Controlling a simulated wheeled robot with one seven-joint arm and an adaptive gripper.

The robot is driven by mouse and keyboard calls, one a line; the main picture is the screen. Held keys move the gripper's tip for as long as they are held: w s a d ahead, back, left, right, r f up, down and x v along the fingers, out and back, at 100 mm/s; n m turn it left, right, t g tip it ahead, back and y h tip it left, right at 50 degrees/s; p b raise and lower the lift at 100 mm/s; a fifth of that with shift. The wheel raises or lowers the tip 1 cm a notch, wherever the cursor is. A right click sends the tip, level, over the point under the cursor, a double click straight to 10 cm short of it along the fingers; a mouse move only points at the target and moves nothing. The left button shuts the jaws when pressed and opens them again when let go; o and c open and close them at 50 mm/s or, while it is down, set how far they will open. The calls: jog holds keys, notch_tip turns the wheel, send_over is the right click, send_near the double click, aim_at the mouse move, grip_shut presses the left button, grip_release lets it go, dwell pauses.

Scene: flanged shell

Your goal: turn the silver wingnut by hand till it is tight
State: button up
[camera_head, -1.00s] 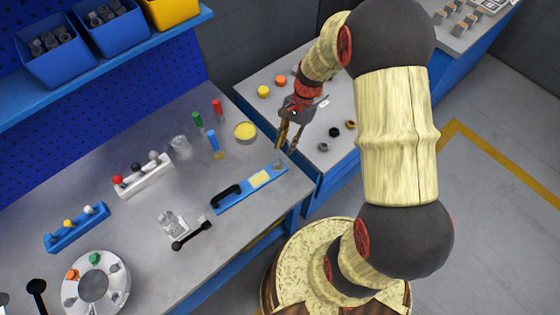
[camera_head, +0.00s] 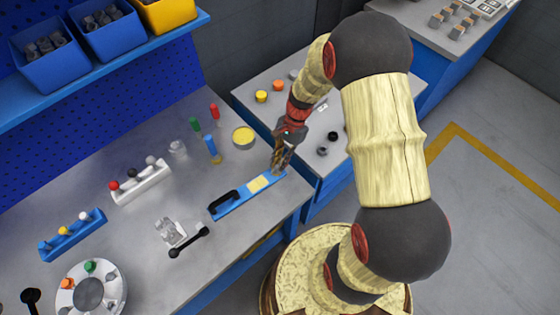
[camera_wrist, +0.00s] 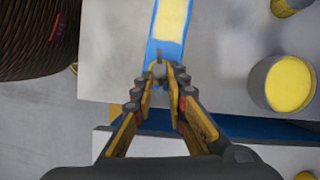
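A small grey piece (camera_wrist: 158,69), which looks like the silver wingnut, stands at the end of the blue plate (camera_head: 230,205). My gripper (camera_head: 280,168) is down at that end of the plate, and its fingers hide the piece in the head view. In the wrist view my gripper (camera_wrist: 161,77) points at the piece, with one fingertip on each side. The fingertips are apart by a little more than the piece's width. Contact cannot be made out. The piece's wings and thread are too small to see.
The blue plate carries a black handle (camera_head: 223,201) and a yellow label (camera_head: 258,184). A yellow-topped round container (camera_head: 243,138) and a blue-capped peg (camera_head: 211,149) stand near my gripper. A side table (camera_head: 345,160) with small parts lies to the right.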

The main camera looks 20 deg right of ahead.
grip_shut()
jog(key=shift+s+r+m+p, duration=0.1)
jog(key=shift+m+p, duration=0.5)
jog(key=shift+t, duration=0.3)
jog(key=shift+o, duration=1.7)
grip_release()
jog(key=v, duration=1.2)
jog(key=shift+d, duration=0.15)
